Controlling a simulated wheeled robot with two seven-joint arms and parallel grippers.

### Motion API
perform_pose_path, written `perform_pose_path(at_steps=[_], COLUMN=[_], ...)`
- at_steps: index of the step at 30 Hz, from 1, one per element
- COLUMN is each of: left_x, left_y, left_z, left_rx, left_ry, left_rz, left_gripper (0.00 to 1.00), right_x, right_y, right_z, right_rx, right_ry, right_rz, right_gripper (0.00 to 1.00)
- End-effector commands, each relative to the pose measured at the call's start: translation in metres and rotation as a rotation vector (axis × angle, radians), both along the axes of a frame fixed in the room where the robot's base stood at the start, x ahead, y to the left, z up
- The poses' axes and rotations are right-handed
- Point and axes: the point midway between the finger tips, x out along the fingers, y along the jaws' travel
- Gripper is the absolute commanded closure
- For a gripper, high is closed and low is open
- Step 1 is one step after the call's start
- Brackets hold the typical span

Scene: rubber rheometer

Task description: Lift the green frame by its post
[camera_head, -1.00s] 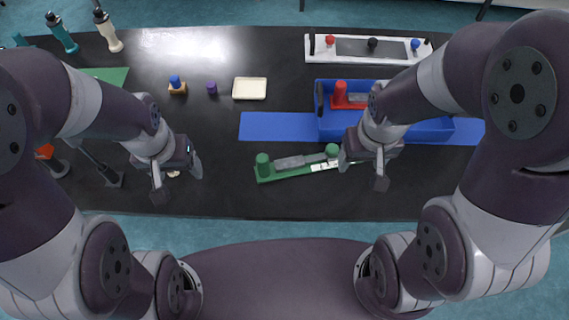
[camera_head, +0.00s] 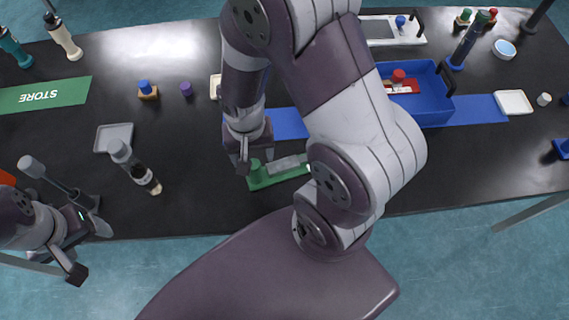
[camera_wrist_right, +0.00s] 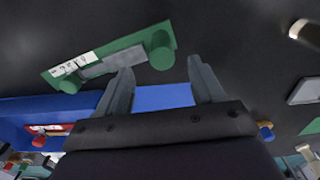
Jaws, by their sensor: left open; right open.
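The green frame (camera_head: 282,176) lies on the black table, partly hidden behind my right arm in the head view. Its left post (camera_head: 256,172) shows just beside my right gripper (camera_head: 249,158). The right wrist view shows the whole green frame (camera_wrist_right: 112,60), with a grey bar, a white label and a round post at each end. The larger post (camera_wrist_right: 160,52) is a little beyond the tips of my right gripper (camera_wrist_right: 162,78), roughly in line with the gap. The right gripper is open and empty. My left gripper (camera_head: 88,248) is open and empty at the table's front left edge.
A blue tray (camera_head: 432,103) with a red frame stands right of my right arm on a blue strip (camera_head: 480,110). A green STORE mat (camera_head: 45,96) lies far left.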

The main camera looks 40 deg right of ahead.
Motion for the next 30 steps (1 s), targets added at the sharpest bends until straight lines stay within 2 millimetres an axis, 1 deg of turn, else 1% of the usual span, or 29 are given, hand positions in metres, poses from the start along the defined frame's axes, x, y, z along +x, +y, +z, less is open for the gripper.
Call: perform_pose_path(at_steps=[1,5,12,15,21,23,24,26,27,28,30], left_x=[0.0,0.0,0.0,0.0,0.0,0.0,0.0,0.0,0.0,0.0,0.0], left_y=[0.0,0.0,0.0,0.0,0.0,0.0,0.0,0.0,0.0,0.0,0.0], left_z=[-0.003,-0.004,-0.006,-0.006,-0.006,-0.006,-0.006,-0.006,-0.006,-0.006,-0.006], left_rx=[0.0,0.0,0.0,0.0,0.0,0.0,0.0,0.0,0.0,0.0,0.0], left_ry=[0.0,0.0,0.0,0.0,0.0,0.0,0.0,0.0,0.0,0.0,0.0], left_rz=[0.0,0.0,0.0,0.0,0.0,0.0,0.0,0.0,0.0,0.0,0.0], left_gripper=[0.28,0.28,0.28,0.28,0.28,0.28,0.28,0.28,0.28,0.28,0.28], right_x=[0.0,0.0,0.002,0.002,0.002,0.002,0.002,0.002,0.002,0.002,0.002], right_y=[0.0,0.0,-0.002,-0.002,-0.002,-0.002,-0.002,-0.002,-0.002,-0.002,-0.002], right_z=[-0.011,-0.024,-0.067,-0.074,-0.075,-0.074,-0.074,-0.074,-0.074,-0.074,-0.074], right_rx=[0.0,0.0,0.0,0.0,-0.001,-0.001,-0.001,-0.001,-0.001,-0.001,-0.001], right_ry=[0.004,0.002,0.001,-0.001,-0.002,-0.002,-0.002,-0.002,-0.002,-0.002,-0.002], right_rz=[0.0,0.001,0.002,0.002,0.002,0.002,0.002,0.002,0.002,0.002,0.002], right_gripper=[0.32,0.32,0.32,0.32,0.32,0.52,0.65,0.85,0.98,1.0,1.0])
